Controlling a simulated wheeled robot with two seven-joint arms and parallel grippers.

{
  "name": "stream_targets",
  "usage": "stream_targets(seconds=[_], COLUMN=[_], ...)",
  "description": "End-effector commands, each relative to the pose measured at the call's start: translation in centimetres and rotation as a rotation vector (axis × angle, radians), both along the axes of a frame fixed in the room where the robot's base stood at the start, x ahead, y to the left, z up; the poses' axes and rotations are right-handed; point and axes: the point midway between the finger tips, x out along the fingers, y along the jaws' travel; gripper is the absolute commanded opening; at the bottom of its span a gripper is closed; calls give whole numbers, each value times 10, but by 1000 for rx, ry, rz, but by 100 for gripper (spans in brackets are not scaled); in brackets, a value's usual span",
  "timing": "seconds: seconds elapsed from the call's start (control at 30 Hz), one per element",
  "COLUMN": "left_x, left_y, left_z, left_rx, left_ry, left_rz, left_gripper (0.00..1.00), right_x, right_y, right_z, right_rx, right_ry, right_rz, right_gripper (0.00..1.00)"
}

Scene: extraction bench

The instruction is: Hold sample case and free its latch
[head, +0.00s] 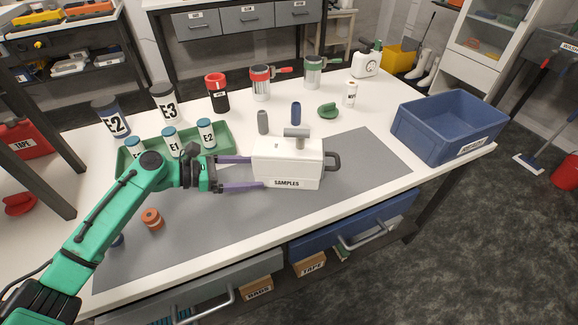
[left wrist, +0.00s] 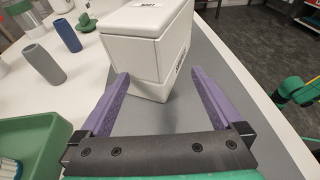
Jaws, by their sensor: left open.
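The sample case (head: 287,165) is a white box with a lid seam and a SAMPLES label, upright on the grey mat (head: 365,150). A grey bar-shaped piece (head: 297,132) stands on its lid, and a dark loop handle (head: 333,161) is on its right end. I cannot tell which part is the latch. My left gripper (head: 250,173) is open at the case's left end, its purple fingers pointing at it. In the left wrist view the case (left wrist: 150,45) is ahead of the open left gripper (left wrist: 158,76); contact is unclear.
A green tray (head: 225,140) with labelled bottles stands behind my left arm. Grey and blue cylinders (head: 296,112) and a green piece (head: 328,111) are behind the case. A blue crate (head: 445,130) is at the right. The mat right of the case is clear.

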Motion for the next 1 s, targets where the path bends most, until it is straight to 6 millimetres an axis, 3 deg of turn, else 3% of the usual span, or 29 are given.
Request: stream_targets(seconds=[0.27,0.3,0.4,0.53,0.8,0.83,1.0], left_x=[13,15,19,23,24,24,24], left_y=[-48,-55,-68,-79,-81,-81,-81], left_z=[-20,-14,-19,-23,-26,-26,-26], left_rx=[-1,-4,-3,-2,1,1,0], left_ry=[-2,2,4,1,1,1,1], left_rz=[-6,-4,-4,-3,-3,-3,-3], left_gripper=[100,100,100,100,100,96,31], right_x=[1,1,2,2,3,3,3], right_y=[0,0,0,1,1,1,1], right_z=[-31,-19,-13,-12,-13,-13,-13], right_rx=[0,0,1,1,1,1,1], right_ry=[-2,-2,-3,-4,-4,-5,-5], right_rz=[0,0,0,0,0,0,0], right_gripper=[50,50,50,50,50,50,50])
